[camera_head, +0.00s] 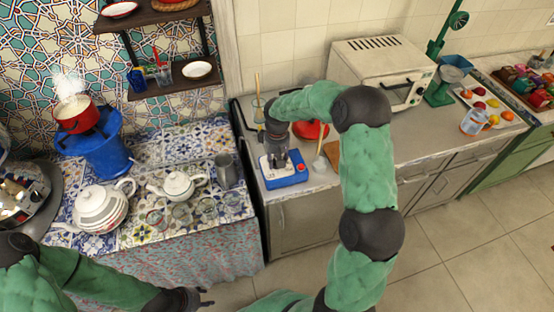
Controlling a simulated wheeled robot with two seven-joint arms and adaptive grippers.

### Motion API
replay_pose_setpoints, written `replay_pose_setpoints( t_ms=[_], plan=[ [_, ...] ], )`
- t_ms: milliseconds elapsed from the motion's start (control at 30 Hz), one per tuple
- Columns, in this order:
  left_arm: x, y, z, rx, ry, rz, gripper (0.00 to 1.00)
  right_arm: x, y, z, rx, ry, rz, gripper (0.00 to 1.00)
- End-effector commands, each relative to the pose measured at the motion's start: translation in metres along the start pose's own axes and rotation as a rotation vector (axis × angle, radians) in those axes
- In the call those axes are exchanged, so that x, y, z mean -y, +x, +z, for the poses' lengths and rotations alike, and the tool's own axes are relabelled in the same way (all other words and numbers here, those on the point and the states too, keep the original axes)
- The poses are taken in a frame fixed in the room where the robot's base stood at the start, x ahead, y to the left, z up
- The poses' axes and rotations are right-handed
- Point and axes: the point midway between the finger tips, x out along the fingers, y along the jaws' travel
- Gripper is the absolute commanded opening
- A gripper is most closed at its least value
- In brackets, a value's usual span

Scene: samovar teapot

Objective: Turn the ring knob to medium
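A small blue and white box-like unit (285,180) sits on the grey counter, with a small red knob (301,167) on its right side. I cannot read any setting on it. My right gripper (275,165) points down at the left part of the unit's white top, left of the red knob. Its fingers are small and dark, so I cannot tell whether they touch it or are open or shut. My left gripper (205,297) is low in the picture, in front of the tiled table, with its fingers apart and empty.
A steaming red pot (76,115) stands on a blue cylinder (108,155) at the left. A white oven (380,70) stands behind my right arm.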

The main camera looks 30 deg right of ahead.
Motion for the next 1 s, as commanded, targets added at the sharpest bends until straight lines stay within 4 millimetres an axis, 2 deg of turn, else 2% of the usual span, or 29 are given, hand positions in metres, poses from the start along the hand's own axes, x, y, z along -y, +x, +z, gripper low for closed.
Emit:
replay_pose_setpoints(
  t_ms=[367,1000],
  plan=[
    [0.001,0.003,0.0,0.0,0.0,0.0,0.4,0.0,0.001,0.0,0.0,0.149,0.0,0.07],
    [0.005,0.013,0.0,0.0,0.0,0.0,0.4,0.0,0.001,0.0,0.0,0.741,0.001,0.07]
  ],
)
